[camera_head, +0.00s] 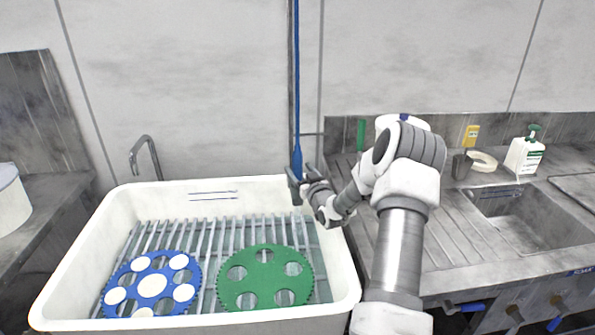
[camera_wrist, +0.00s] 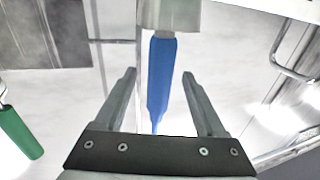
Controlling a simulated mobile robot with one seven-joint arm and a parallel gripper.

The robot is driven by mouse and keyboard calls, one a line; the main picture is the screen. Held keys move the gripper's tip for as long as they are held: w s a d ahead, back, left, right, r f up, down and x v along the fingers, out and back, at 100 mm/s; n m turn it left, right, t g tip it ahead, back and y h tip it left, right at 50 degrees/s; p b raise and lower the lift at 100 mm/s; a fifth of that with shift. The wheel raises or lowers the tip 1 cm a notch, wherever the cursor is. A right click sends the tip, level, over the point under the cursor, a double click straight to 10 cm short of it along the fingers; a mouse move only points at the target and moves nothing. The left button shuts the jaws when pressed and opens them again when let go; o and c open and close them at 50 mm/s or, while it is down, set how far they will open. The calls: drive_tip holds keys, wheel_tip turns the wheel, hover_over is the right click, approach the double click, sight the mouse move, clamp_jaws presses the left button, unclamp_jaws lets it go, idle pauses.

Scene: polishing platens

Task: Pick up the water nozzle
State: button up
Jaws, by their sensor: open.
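The water nozzle (camera_head: 297,158) is a blue handle hanging upright on a blue hose above the back right of the white basin. In the wrist view its blue body (camera_wrist: 161,75) runs between the two fingers, with a pale grey end at the top of the picture. My gripper (camera_head: 300,180) is at the nozzle's lower part in the head view. In the wrist view my gripper (camera_wrist: 159,74) is open, one finger on each side of the nozzle, with gaps showing. The nozzle's lower end is partly hidden in the head view.
The white basin (camera_head: 55,270) holds a rack with a blue disc (camera_head: 125,278) and a green disc (camera_head: 265,285). A faucet (camera_head: 146,155) stands behind it. A counter with a sink (camera_head: 520,225) and a bottle (camera_head: 524,155) is at the right.

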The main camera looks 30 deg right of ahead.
drive_tip(key=shift+w+d, duration=0.1)
drive_tip(key=shift+w, duration=0.85)
clamp_jaws()
